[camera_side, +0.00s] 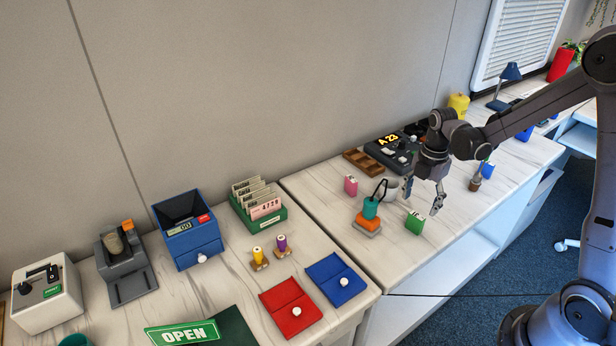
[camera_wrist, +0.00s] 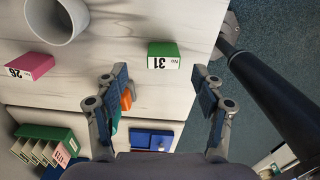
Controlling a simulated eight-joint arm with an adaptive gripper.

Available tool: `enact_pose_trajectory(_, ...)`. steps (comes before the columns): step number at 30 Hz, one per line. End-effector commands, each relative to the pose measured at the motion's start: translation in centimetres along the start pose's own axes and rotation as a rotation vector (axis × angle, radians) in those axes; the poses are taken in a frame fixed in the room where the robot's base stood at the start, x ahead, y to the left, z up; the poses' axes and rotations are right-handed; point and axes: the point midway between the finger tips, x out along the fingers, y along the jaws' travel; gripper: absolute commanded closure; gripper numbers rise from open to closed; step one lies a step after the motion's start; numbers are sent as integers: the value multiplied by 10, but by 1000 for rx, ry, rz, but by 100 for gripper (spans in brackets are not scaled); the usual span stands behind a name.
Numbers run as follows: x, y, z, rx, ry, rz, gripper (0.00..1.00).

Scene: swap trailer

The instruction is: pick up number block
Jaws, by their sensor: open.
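My gripper (camera_side: 423,201) is open and empty, fingers pointing down, above and close to the green block. In the wrist view the block appears just beyond the gap between my fingertips (camera_wrist: 160,80), not between the pads. A pink number block (camera_side: 351,185) marked 26 stands farther left; it also shows in the wrist view (camera_wrist: 28,66). A blue block (camera_side: 487,170) is to the right of my gripper.
A teal and orange object (camera_side: 370,211) with a dark wire handle stands just left of my gripper. A pale cup (camera_wrist: 56,20) is near the pink block. A dark device (camera_side: 391,151) displaying "A 23" is behind. A green card rack (camera_side: 261,222) stands on the left table.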

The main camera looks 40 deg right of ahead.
Motion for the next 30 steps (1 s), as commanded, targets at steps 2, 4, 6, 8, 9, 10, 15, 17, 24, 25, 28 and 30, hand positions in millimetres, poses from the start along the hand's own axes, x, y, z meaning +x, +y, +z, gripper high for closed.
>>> enact_pose_trajectory(2, 4, 0, 0, 0, 0, 0, 31)
enact_pose_trajectory(4, 7, 0, 0, 0, 0, 0, 31)
enact_pose_trajectory(6, 12, -1, -1, 0, 0, 0, 31)
enact_pose_trajectory(8, 18, -2, -2, 0, 0, 0, 31)
enact_pose_trajectory(9, 24, -3, -3, 0, 0, 0, 31)
enact_pose_trajectory(10, 28, -3, -3, 0, 0, 0, 31)
enact_pose_trajectory(15, 48, -5, -4, 1, -1, 1, 31)
enact_pose_trajectory(17, 52, -5, -4, 1, -2, 1, 31)
enact_pose_trajectory(24, 57, -5, -5, 1, -2, 1, 31)
enact_pose_trajectory(25, 57, -5, -5, 1, -2, 1, 31)
enact_pose_trajectory(28, 57, -5, -5, 1, -2, 1, 40)
enact_pose_trajectory(30, 57, -5, -4, 1, -2, 1, 60)
